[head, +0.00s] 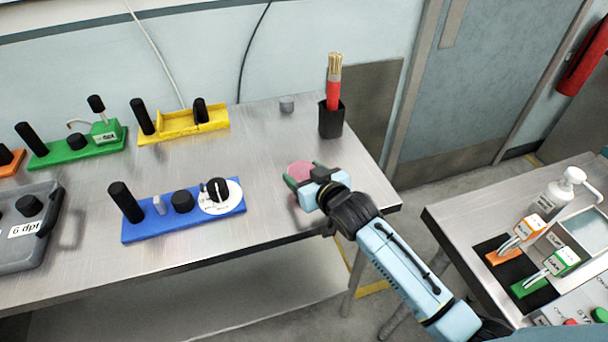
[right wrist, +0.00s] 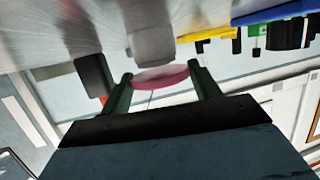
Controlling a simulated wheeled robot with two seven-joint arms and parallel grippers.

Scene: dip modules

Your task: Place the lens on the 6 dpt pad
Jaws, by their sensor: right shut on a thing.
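The lens (head: 299,170) is a pink disc, held between the green fingers of my right gripper (head: 304,177) above the right part of the steel table. In the right wrist view the lens (right wrist: 162,78) shows edge-on between the two fingers (right wrist: 160,73), and it looks clear of the tabletop. A grey case (head: 60,188) at the left edge carries a white label (head: 25,228) reading "6 dpt". A round black pad (head: 29,204) sits on it just behind that label. The case's left part is cut off. My left gripper is not in view.
A blue stand (head: 150,232) with black posts and a white disc lies between the lens and the case. Yellow (head: 180,122) and green (head: 75,152) stands are behind. A black brush cup (head: 331,120) and small grey cylinder (head: 287,104) stand behind the gripper.

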